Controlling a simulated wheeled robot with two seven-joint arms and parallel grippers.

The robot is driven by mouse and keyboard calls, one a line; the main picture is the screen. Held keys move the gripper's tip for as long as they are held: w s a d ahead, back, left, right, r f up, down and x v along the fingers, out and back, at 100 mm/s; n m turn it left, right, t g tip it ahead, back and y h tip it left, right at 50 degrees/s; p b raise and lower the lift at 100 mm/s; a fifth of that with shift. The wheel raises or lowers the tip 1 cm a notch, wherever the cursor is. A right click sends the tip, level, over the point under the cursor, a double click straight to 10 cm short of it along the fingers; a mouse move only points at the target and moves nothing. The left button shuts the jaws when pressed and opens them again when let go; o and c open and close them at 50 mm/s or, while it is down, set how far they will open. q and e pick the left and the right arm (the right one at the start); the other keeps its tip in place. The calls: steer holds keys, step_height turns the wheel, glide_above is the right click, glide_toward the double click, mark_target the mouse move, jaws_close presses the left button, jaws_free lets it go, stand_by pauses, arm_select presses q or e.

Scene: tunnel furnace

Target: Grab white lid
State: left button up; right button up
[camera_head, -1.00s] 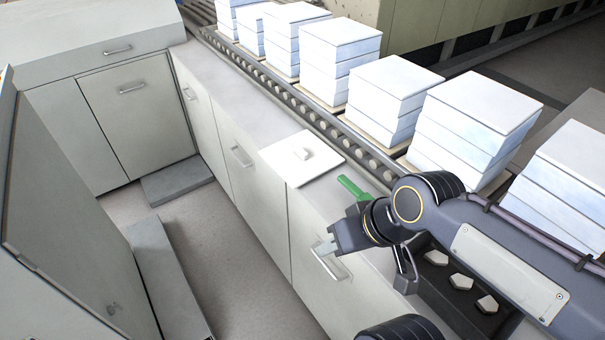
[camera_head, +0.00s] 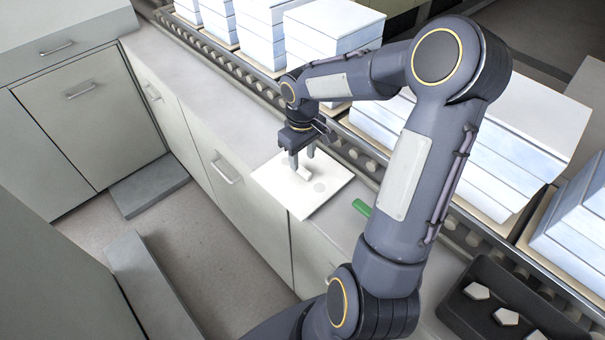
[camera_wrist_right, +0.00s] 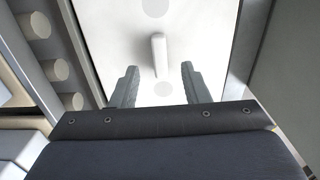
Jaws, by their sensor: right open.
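The white lid (camera_head: 318,200) is a flat square plate with a small raised bar handle (camera_head: 304,173) at its middle. It lies flat on the grey counter beside the roller conveyor. My right gripper (camera_head: 302,160) is over the lid at the handle, pointing down and open. In the right wrist view the two fingertips (camera_wrist_right: 158,70) are spread apart, with the white handle (camera_wrist_right: 158,55) in line with the gap between them. The fingers do not appear to touch the handle. My left gripper is not in view.
Stacks of white boxes (camera_head: 333,30) stand on the roller conveyor (camera_head: 230,65) behind the counter. A green object (camera_head: 362,207) lies on the counter right of the lid. A dark tray (camera_head: 462,312) with white pieces stands at lower right. Cabinets line the left.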

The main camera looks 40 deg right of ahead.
mark_target(302, 169)
step_height(302, 169, down, 4)
steer(key=shift+r, duration=0.1)
jaws_close()
stand_by(0.4)
